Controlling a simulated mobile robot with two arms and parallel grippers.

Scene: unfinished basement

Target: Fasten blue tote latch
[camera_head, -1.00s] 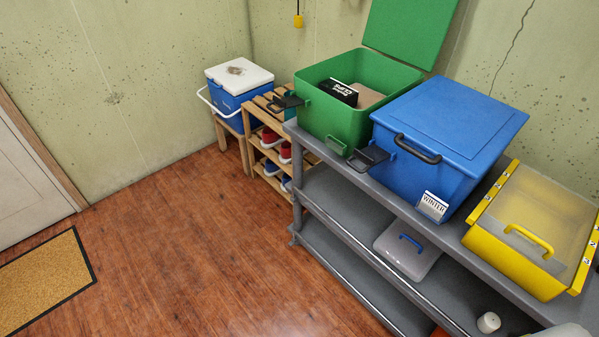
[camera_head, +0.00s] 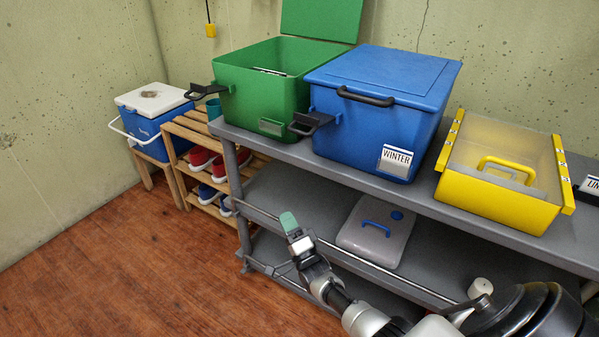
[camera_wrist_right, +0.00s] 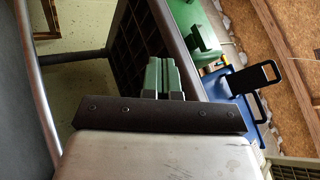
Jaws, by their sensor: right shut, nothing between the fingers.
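The blue tote (camera_head: 385,105) stands on the top of the grey shelf unit, its blue lid down. A black latch (camera_head: 311,123) sticks out from its left side, swung away from the tote, close to the green tote. A black handle (camera_head: 365,97) and a WINTER label (camera_head: 396,161) are on its front. My right gripper (camera_head: 289,222) is shut and empty, below and in front of the latch, apart from it. Its green fingertips (camera_wrist_right: 164,76) are together in the right wrist view. My left gripper is not in view.
The open green tote (camera_head: 262,85) stands left, with its own black latch (camera_head: 207,91) sticking out. A yellow bin (camera_head: 505,195) stands right. The shelf's front edge (camera_head: 340,171) lies between my gripper and the totes. The floor at left is clear.

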